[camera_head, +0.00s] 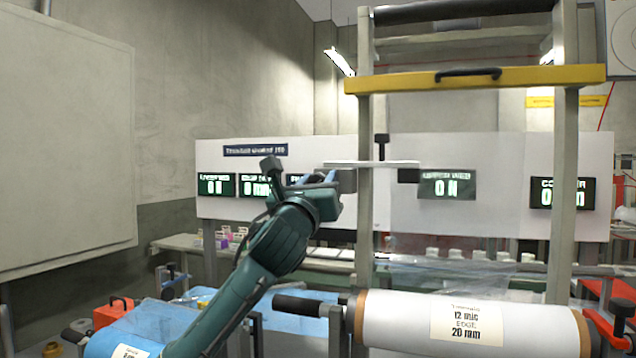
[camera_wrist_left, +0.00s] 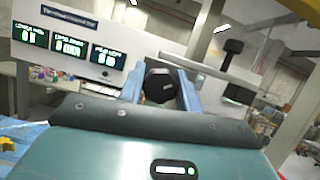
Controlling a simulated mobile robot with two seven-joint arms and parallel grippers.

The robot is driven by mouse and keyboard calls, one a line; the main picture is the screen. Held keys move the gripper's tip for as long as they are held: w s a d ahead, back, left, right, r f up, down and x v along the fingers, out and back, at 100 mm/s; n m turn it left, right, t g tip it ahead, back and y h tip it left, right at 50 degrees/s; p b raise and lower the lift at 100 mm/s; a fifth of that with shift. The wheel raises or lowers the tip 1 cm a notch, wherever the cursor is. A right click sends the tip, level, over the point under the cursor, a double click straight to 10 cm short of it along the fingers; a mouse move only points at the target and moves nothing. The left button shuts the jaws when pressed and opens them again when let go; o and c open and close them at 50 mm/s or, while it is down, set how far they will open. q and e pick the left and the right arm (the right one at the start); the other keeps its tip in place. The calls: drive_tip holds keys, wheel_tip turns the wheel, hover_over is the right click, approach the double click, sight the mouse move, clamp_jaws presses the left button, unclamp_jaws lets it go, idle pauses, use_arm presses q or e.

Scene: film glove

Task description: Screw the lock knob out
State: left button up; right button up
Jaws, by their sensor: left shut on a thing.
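The lock knob (camera_wrist_left: 161,86) is a black, faceted knob in the middle of the left wrist view. The blue fingers of my left gripper (camera_wrist_left: 160,92) stand on either side of it and are shut on it. In the head view my left gripper (camera_head: 328,181) is raised at the left of the tall grey frame (camera_head: 366,220). There the knob is hard to make out against the fingers and a dark block. My right gripper is not in view.
A light bar (camera_head: 375,163) with a black upright handle (camera_head: 381,146) crosses the frame beside my gripper. A yellow crossbar (camera_head: 470,79) spans above. A white film roll (camera_head: 400,318) lies below. A panel with lit displays (camera_head: 270,155) stands behind.

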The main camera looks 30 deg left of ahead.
use_arm(q)
drive_tip(key=shift+n, duration=0.4)
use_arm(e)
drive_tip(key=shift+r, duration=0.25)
